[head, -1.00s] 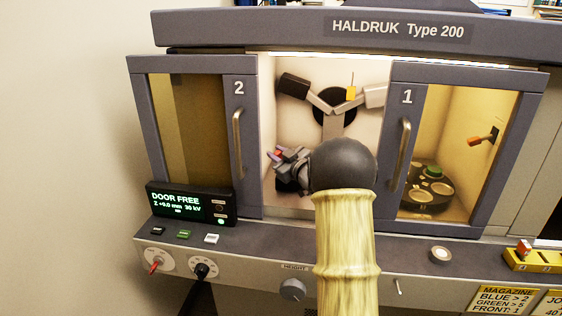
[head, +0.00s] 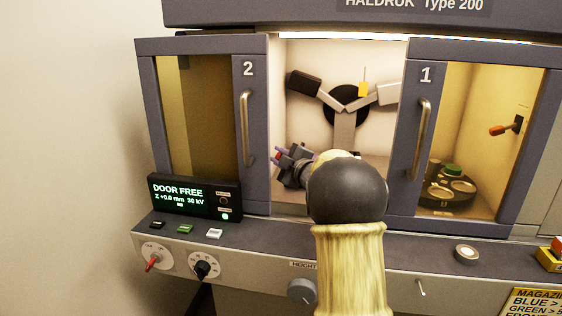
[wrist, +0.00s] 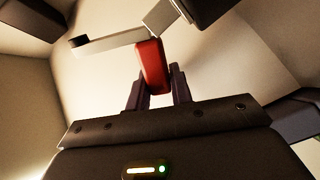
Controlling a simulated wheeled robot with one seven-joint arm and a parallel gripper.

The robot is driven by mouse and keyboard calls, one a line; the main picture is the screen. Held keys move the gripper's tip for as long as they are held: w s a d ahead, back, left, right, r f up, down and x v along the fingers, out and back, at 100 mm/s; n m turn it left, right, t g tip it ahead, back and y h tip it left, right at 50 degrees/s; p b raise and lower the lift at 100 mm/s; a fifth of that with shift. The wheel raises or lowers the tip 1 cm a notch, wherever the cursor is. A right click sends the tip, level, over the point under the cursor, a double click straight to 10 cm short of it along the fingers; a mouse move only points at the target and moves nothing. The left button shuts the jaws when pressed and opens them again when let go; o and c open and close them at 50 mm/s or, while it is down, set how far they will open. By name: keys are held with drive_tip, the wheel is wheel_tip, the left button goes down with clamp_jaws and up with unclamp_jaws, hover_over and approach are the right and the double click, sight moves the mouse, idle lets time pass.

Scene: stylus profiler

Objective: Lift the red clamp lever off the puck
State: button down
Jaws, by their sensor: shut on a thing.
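My gripper (wrist: 160,88) has its two dark fingers on either side of the red clamp lever (wrist: 151,62) in the wrist view and is shut on it. The lever stands tilted between the fingertips, its top close to a pale grey bar (wrist: 112,42); I cannot tell whether they touch. In the head view my gripper (head: 281,156) is inside the middle bay, at its left side, with a small bit of red at its tips. My arm hides part of the bay. I cannot make out the puck under the lever.
Door 2 (head: 252,120) and door 1 (head: 415,130) flank the bay opening. A three-armed fixture (head: 345,105) with a yellow tag (head: 363,89) is on the back wall. Behind door 1 are a dark carousel (head: 437,197) and an orange handle (head: 502,130). The display (head: 192,198) reads DOOR FREE.

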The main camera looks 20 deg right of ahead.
drive_tip(key=shift+a, duration=0.1)
drive_tip(key=c, duration=1.2)
unclamp_jaws()
drive_tip(key=shift+c, duration=0.2)
drive_tip(key=s+d, duration=0.3)
drive_tip(key=s, duration=1.4)
drive_tip(key=shift+d, duration=0.2)
